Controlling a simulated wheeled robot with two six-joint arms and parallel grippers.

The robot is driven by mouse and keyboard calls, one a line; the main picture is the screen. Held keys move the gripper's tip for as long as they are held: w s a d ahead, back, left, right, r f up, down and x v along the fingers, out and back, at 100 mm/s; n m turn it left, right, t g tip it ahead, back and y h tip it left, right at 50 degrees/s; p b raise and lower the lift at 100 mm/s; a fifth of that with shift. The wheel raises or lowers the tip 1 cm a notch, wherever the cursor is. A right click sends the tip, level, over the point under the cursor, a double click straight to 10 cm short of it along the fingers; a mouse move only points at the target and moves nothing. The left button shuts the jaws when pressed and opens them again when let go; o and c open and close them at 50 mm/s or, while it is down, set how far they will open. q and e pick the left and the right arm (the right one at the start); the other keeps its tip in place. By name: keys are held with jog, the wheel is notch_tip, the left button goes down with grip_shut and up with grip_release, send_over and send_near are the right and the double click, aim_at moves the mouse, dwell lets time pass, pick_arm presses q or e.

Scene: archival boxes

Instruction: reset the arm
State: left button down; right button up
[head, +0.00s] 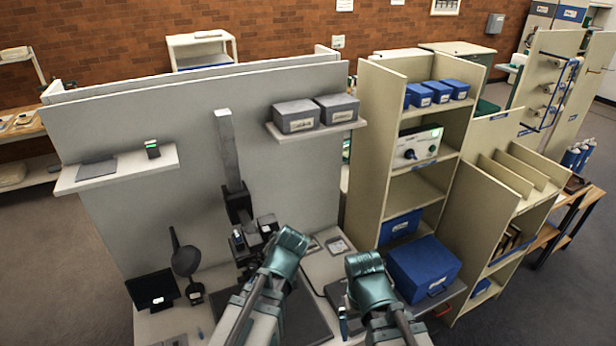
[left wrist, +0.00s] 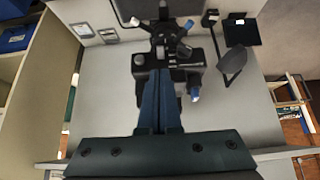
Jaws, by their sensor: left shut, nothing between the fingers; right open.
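My left gripper (left wrist: 159,78) shows in the left wrist view with its two blue fingers shut together and nothing between them. The fingertips overlap the black microscope-like instrument (left wrist: 180,55) in that picture; whether they touch it I cannot tell. In the head view my left arm reaches in over the worktop, and its fingers are hard to make out. My right gripper (head: 343,322) shows low in the head view beside my right arm, open and with nothing seen in it, over the worktop (head: 318,268).
The instrument (head: 250,235) stands against a grey partition. A black screen (head: 152,290) stands at left. A large blue box (head: 424,268) sits right of my right arm. Grey boxes (head: 296,116) rest on a wall shelf. A tall beige shelf unit (head: 372,150) stands at right.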

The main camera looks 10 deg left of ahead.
pick_arm(q)
jog(key=s+d+f+m+g+h+b, duration=0.2)
jog(key=s+d+f+m+g+b, duration=0.4)
jog(key=s+d+f+m+b, duration=0.4)
jog(key=s+d+f, duration=0.3)
jog(key=s+f, duration=0.1)
jog(key=s, duration=0.1)
jog(key=shift+s+f+m+h, duration=0.15)
jog(key=shift+s+m+h, duration=0.15)
jog(key=shift+h, duration=0.1)
jog(key=shift+w, duration=0.1)
